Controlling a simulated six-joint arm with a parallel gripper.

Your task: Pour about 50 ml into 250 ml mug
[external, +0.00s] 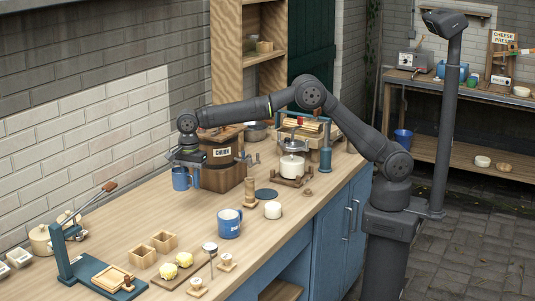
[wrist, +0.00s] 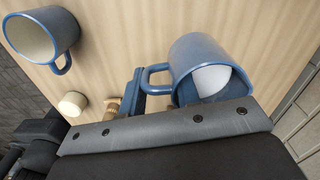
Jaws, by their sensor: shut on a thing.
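My gripper (external: 186,163) is shut on a blue mug (external: 181,180) and holds it above the table, left of the churn. A second blue mug with white print (external: 229,226), apparently the 250 ml mug, stands upright on the table, nearer the camera and apart from the held one. In the wrist view this mug (wrist: 66,30) is at upper left, and its visible inside looks empty.
The wooden churn (external: 222,178) stands just right of the held mug. A white cylinder (external: 273,210) and a small wooden piece (external: 249,194) stand near the standing mug. Small wooden boxes (external: 142,257) and yellow lumps (external: 169,271) lie in front. The table left of the mug is clear.

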